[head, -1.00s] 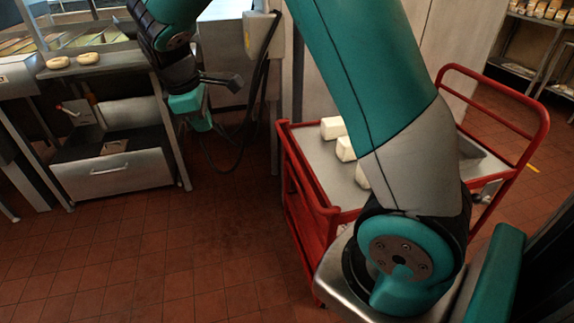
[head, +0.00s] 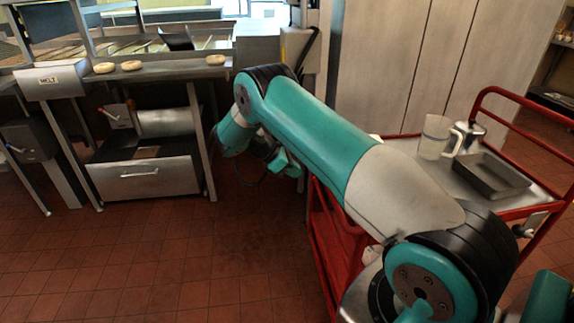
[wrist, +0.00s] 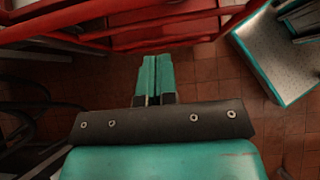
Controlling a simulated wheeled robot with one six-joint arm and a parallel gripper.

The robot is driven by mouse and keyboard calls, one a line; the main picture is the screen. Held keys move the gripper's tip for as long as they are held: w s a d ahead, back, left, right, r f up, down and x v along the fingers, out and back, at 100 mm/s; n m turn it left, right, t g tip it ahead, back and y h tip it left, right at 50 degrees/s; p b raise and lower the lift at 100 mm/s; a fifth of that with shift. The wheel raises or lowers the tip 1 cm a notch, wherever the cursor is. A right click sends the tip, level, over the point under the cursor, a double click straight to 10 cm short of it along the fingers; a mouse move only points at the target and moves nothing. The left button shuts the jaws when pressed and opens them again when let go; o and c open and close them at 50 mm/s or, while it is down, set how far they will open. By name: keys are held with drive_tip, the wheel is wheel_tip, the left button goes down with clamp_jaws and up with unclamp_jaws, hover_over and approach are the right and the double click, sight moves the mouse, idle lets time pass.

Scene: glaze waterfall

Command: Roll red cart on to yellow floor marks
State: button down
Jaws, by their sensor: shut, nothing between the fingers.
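The red cart (head: 335,262) stands at the right in the head view, partly hidden behind my arm. It has red tube rails and a grey top. Its red rails also show across the top of the wrist view (wrist: 150,32). My gripper (wrist: 155,60) is shut and empty, its two teal fingers together, pointing toward the red rails. I cannot tell whether the fingertips touch them. In the head view my gripper end hangs left of the cart, beside the counter. The yellow floor marks are not visible in the current views.
On the cart stand a clear jug (head: 434,138), a metal pot (head: 468,135) and a dark tray (head: 500,178). A steel counter (head: 150,75) with buns and a drawer unit (head: 145,180) stand at left. Pale cabinets (head: 390,60) are behind. Red tiled floor (head: 170,270) is open at front left.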

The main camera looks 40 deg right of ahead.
drive_tip(key=s+d+f+p, duration=0.1)
drive_tip(key=s+d+f, duration=0.1)
drive_tip(key=d, duration=0.3)
drive_tip(key=shift+s+d+f, duration=0.35)
drive_tip(key=shift+s, duration=0.4)
